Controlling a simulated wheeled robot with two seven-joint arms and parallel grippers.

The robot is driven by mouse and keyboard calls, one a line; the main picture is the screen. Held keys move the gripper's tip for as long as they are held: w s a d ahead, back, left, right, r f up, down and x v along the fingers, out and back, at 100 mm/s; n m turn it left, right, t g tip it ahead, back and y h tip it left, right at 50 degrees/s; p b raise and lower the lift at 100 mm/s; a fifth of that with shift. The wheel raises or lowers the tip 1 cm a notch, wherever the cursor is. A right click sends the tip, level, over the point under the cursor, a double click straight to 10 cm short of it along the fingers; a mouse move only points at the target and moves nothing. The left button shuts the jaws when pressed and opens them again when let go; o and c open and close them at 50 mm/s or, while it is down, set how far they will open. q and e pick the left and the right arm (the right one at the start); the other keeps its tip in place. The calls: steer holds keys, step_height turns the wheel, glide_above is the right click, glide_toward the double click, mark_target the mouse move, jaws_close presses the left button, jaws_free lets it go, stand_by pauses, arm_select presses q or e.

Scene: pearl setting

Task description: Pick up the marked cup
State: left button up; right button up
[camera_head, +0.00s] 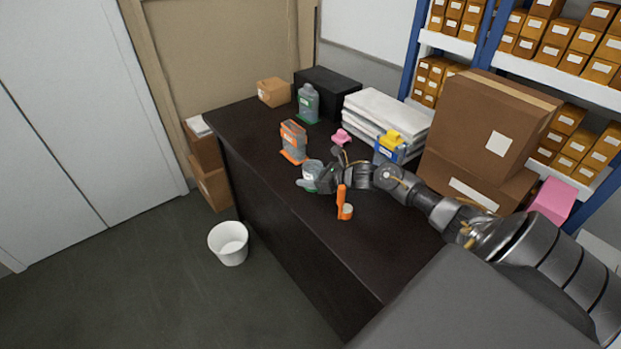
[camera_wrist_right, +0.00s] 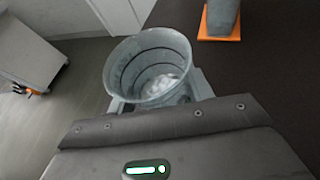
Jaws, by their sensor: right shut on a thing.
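The cup (camera_head: 312,168) is pale grey and sits in my right gripper (camera_head: 314,180), near the front-left edge of the dark table (camera_head: 320,238). The right wrist view shows the cup (camera_wrist_right: 148,62) from above, open at the top, with dark rings inside and whitish lumps at its bottom. My right gripper's fingers (camera_wrist_right: 160,100) close on both sides of it. The cup looks roughly upright; I cannot tell whether its base touches the table. The gripper partly hides its lower part. My left gripper is in neither view.
An orange-based grey container (camera_head: 293,142) stands behind the cup, and a grey bottle (camera_head: 308,104) farther back. An orange object (camera_head: 342,203) is close in front. A pink item (camera_head: 341,136), a blue-yellow item (camera_head: 389,146) and large cardboard boxes (camera_head: 490,125) are behind.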

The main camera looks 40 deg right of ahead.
step_height(320, 180, up, 10)
steer(key=b, duration=0.1)
steer(key=shift+f, duration=0.15)
stand_by(0.7)
